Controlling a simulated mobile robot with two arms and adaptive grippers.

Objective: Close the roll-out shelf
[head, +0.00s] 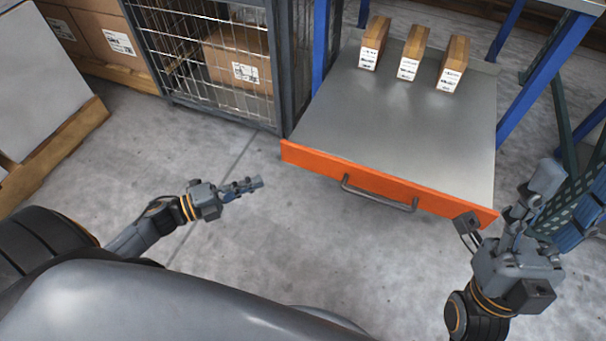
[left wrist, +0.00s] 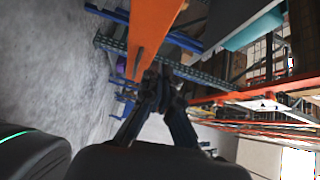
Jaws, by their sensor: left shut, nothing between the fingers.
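The roll-out shelf (head: 395,125) is a grey metal tray pulled out from a blue-posted rack in the head view. Its orange front panel (head: 330,166) carries a grey bar handle (head: 380,195). An orange panel (left wrist: 150,32) also shows beyond the fingers in the left wrist view. My left gripper (head: 252,185) is shut and empty, left of the panel and apart from it. Its closed fingers show in the left wrist view (left wrist: 160,85). My right gripper (head: 507,198) has its fingers spread by the panel's right end; contact there cannot be told.
Three small boxes (head: 409,52) stand in a row at the shelf's back. A wire cage (head: 205,50) with a cardboard box stands left of the shelf. Blue rack posts (head: 545,80) flank the shelf. Grey floor (head: 250,240) before the panel is clear.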

